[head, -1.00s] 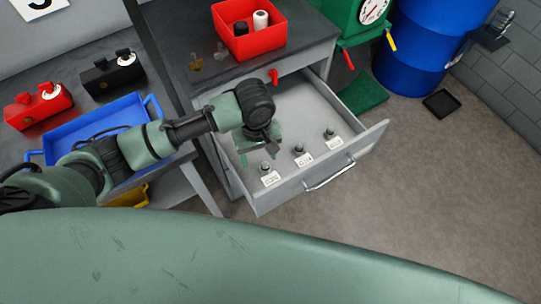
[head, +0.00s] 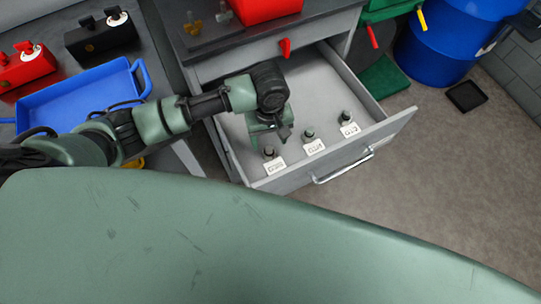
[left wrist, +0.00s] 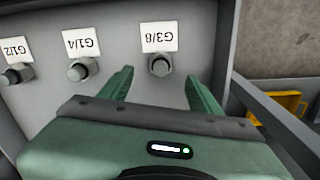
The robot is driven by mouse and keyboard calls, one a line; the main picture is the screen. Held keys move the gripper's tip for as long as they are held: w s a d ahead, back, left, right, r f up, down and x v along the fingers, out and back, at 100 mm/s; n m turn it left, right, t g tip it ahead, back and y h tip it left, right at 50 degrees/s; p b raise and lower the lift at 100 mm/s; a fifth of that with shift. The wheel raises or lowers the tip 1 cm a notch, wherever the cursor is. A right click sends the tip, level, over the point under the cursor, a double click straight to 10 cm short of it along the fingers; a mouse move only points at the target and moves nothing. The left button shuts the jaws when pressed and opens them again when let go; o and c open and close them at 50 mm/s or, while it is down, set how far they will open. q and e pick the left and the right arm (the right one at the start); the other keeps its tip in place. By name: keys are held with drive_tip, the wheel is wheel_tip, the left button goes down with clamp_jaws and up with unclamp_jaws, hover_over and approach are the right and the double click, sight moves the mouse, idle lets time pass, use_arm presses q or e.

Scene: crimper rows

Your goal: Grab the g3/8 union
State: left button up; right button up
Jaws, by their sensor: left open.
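The G3/8 union (head: 269,152) is a small dark metal fitting standing in the open grey drawer (head: 322,72), behind its white G3/8 label (head: 274,168). It is the leftmost of three labelled fittings in the head view. In the left wrist view the union (left wrist: 160,66) shows with its label upside down. My left gripper (head: 267,137) is open and empty over the drawer. In the left wrist view its fingers (left wrist: 158,76) lie on either side of the union, which sits just beyond the fingertips, roughly centred. Contact is not visible. My right gripper is not in view.
The G1/4 fitting (head: 309,132) and G1/2 fitting (head: 345,117) stand in a row beside the union. The drawer's front wall with its handle (head: 343,169) is close by. A blue tray (head: 75,100) lies left, and a red bin (head: 268,8) stands on the cabinet.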

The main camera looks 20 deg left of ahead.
sight(269, 149)
use_arm(q)
wheel_tip(269, 149, down, 6)
drive_tip(key=shift+a+f, duration=0.1)
clamp_jaws()
idle(0.4)
